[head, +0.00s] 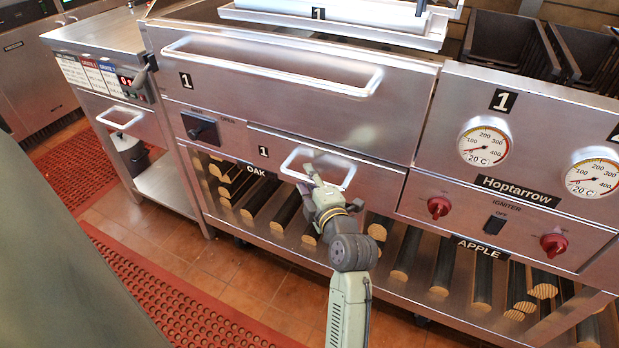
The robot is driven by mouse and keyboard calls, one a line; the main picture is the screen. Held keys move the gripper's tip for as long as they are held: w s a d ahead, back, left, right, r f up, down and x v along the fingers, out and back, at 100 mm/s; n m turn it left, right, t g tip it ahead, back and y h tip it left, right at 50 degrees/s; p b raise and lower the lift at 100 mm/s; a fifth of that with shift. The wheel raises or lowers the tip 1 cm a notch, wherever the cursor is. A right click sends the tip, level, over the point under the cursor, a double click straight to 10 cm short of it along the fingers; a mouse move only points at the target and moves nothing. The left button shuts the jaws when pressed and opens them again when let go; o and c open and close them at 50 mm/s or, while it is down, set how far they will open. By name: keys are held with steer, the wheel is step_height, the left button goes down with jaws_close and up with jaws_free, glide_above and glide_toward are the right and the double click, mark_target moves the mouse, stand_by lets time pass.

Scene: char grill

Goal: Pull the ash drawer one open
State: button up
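The ash drawer one (367,178) is the low steel front below the large hood panel, with a small "1" label (263,152) at its upper left. Its front looks flush with the grill body. Its pale bar handle (345,180) is partly covered by my gripper. My gripper (305,174) is at the left half of this handle, reaching up from below, and appears to touch or overlap it. The fingers are small and seen from behind, so I cannot tell whether they are closed around the bar.
A larger panel with a long handle (275,74) is above the drawer. A black knob (200,129) is to its left. Red knobs (438,207) and gauges (484,146) are to the right. Logs (257,197) lie on the shelf below. A side table (95,31) stands at left.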

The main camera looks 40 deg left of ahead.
jaws_close()
stand_by(0.5)
stand_by(0.4)
